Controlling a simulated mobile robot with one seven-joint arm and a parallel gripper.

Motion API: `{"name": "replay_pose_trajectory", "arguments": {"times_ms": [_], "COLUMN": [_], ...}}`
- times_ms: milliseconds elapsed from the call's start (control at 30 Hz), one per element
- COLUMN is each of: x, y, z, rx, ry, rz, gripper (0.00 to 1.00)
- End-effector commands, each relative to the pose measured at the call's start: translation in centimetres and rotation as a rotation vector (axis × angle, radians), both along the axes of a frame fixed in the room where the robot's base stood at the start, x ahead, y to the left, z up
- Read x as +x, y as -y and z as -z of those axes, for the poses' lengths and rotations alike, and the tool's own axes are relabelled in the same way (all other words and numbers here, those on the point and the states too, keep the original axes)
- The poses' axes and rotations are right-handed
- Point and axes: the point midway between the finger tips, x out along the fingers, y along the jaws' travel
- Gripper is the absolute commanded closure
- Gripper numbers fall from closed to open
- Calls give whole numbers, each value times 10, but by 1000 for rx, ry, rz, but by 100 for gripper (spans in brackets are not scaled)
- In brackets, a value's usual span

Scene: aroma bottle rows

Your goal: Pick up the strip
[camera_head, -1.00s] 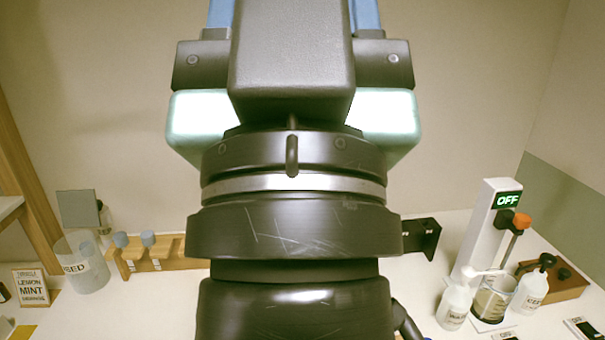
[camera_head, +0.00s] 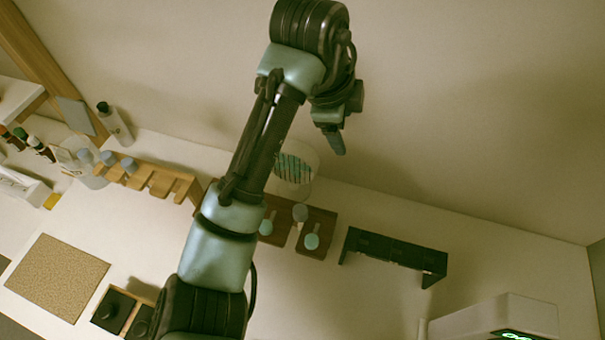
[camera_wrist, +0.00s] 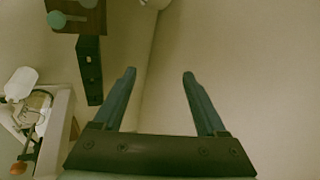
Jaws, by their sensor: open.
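I cannot make out a single strip for certain. A pale round container (camera_head: 308,158) with dark green upright bars or strips stands at the back of the counter, partly behind my arm. My gripper (camera_head: 336,143) is above and to the right of it in the head view, apart from it, with its fingers pointing down. In the wrist view my gripper (camera_wrist: 158,78) is open, with two blue fingers and nothing between them. That container does not show in the wrist view.
A wooden rack (camera_head: 318,224) with teal-capped bottles stands beside a black bracket (camera_head: 395,250). A white device (camera_head: 495,318) is at lower right.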

Motion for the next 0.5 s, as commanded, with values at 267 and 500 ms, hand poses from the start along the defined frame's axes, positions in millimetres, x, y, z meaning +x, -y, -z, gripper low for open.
{"name": "replay_pose_trajectory", "arguments": {"times_ms": [267,500], "x": [-46,-52], "y": [-68,-66], "z": [39,82], "rx": [184,183], "ry": [-293,-311], "rz": [296,317], "gripper": [26,26]}}
